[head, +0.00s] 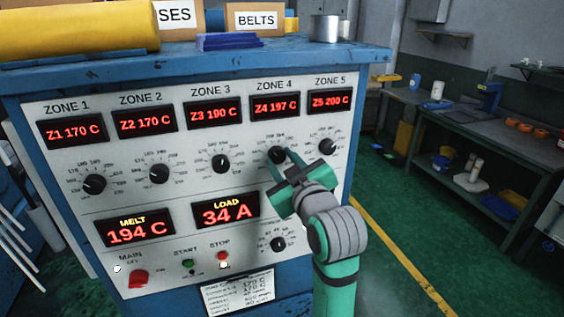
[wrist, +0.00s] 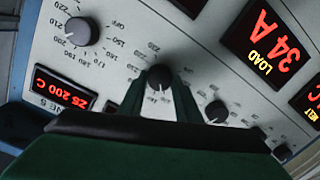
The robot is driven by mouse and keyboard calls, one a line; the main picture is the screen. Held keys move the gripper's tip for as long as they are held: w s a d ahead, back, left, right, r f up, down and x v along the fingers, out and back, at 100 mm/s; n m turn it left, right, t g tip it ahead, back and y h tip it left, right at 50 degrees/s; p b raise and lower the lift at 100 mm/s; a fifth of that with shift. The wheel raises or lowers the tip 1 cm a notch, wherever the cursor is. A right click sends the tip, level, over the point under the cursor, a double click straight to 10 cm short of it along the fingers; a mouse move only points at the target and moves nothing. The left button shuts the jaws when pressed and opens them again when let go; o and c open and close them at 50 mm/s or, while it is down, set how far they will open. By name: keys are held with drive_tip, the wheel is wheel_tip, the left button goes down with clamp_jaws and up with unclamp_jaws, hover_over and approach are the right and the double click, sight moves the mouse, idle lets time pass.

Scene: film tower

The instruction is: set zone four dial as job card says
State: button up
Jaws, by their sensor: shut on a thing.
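The zone four dial (head: 277,154) is a round black knob on the white control panel, under the red display (head: 275,107) reading Z4 197 C. My green gripper (head: 282,166) is shut on this dial, its fingers on either side of the knob. In the wrist view the dial (wrist: 158,77) sits between the fingertips, with its white pointer mark showing. A white card (head: 239,293) with printed lines, likely the job card, hangs low on the panel. Its print is too small to read fully, and its lower part is cut off.
The zone three dial (head: 221,163) and zone five dial (head: 328,147) flank the gripper closely. Other displays read Z1 170, Z2 170, Z3 190, Z5 200, melt 194 C (head: 141,228) and load 34 A (head: 227,211). A red main switch (head: 138,278) is lower left. Open green floor lies right.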

drive_tip(key=shift+n, duration=0.7)
drive_tip(key=o, duration=1.1)
drive_tip(key=shift+c, duration=0.2)
drive_tip(key=v, duration=1)
drive_tip(key=shift+s, duration=0.45)
